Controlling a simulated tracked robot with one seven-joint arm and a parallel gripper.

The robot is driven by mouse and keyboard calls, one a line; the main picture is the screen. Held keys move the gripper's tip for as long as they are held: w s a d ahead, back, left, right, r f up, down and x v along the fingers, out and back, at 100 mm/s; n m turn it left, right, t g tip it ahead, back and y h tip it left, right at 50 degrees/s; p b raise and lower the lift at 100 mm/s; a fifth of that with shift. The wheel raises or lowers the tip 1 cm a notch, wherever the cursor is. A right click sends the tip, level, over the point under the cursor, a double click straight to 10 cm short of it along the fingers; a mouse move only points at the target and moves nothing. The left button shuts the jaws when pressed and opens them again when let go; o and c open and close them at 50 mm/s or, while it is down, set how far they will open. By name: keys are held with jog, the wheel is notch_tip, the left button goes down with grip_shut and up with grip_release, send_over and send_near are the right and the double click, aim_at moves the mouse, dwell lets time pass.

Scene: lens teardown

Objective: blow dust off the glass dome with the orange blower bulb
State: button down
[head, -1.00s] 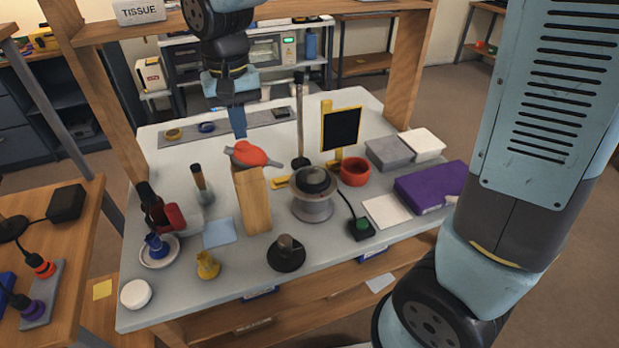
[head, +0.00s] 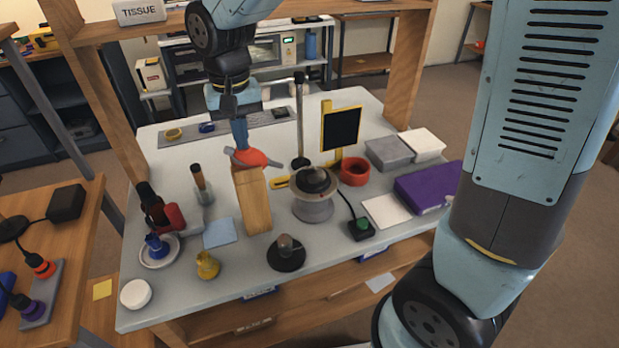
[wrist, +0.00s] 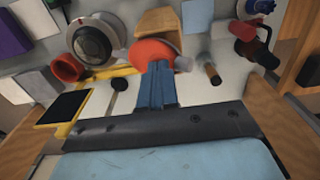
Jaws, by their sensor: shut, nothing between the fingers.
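The orange blower bulb (head: 256,158), with grey ends, lies on top of an upright wooden block (head: 254,205). It also shows in the wrist view (wrist: 150,51). My gripper (head: 242,146) has its blue fingers together and points down at the bulb. In the wrist view the fingertips (wrist: 157,66) overlap the bulb's edge; I cannot tell whether they touch. A dark dome (head: 314,180) sits on a round grey stand (head: 313,209) right of the block. It looks like the glass dome, but dust on it is too small to tell.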

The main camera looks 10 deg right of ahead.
jog(key=shift+f, duration=0.35)
jog(key=shift+r, duration=1.6)
jog(key=shift+r, duration=2.5)
